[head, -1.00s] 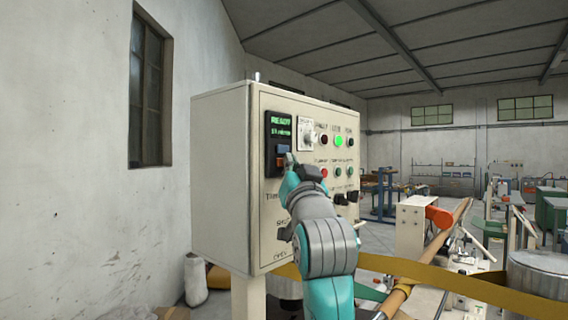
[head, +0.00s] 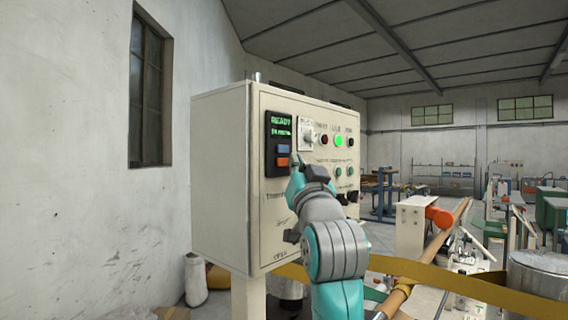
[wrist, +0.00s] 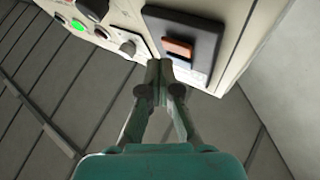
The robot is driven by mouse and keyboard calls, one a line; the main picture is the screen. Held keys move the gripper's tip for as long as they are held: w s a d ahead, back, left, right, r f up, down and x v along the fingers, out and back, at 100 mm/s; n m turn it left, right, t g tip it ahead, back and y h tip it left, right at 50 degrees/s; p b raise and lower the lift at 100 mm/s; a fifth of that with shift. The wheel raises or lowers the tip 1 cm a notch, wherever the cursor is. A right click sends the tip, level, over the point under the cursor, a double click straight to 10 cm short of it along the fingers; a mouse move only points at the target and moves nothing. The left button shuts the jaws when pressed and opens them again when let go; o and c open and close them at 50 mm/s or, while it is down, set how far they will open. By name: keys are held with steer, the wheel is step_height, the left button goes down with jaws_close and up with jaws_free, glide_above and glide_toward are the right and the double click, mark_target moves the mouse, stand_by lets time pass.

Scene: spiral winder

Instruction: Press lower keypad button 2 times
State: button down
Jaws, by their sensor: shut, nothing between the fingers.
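The black keypad panel (head: 268,168) is on the front of the cream control cabinet, with green READY text on its display (head: 281,126). A blue button (head: 283,149) sits above an orange button (head: 283,162), which is the lower one. The orange button also shows in the wrist view (wrist: 177,48). My gripper (head: 294,160) is shut and empty, just right of the orange button in the head view. In the wrist view its closed fingertips (wrist: 159,66) are close to the panel's edge beside the button. They look apart from the button, but the exact gap is unclear.
A white rotary switch (head: 308,135), lamps and small buttons, one lit green (head: 338,141), sit right of the keypad. Dark knobs (head: 351,196) are lower. A yellow band (head: 420,270) crosses at lower right.

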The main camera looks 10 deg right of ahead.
steer(key=shift+s+d, duration=0.75)
steer(key=shift+s, duration=0.3)
steer(key=shift+s+d, duration=0.7)
steer(key=shift+s, duration=0.3)
stand_by(1.0)
steer(key=s+n, duration=0.1)
steer(key=n, duration=0.4)
steer(key=s+d+n, duration=0.1)
steer(key=n, duration=0.5)
steer(key=s+d+n, duration=0.1)
steer(key=n, duration=0.4)
steer(key=shift+d+n+g+h, duration=0.2)
steer(key=shift+n+g+h, duration=0.1)
steer(key=shift+h, duration=0.1)
steer(key=w+a, duration=0.5)
steer(key=w, duration=0.2)
steer(key=shift+w+a, duration=0.2)
steer(key=shift+a, duration=0.05)
stand_by(1.1)
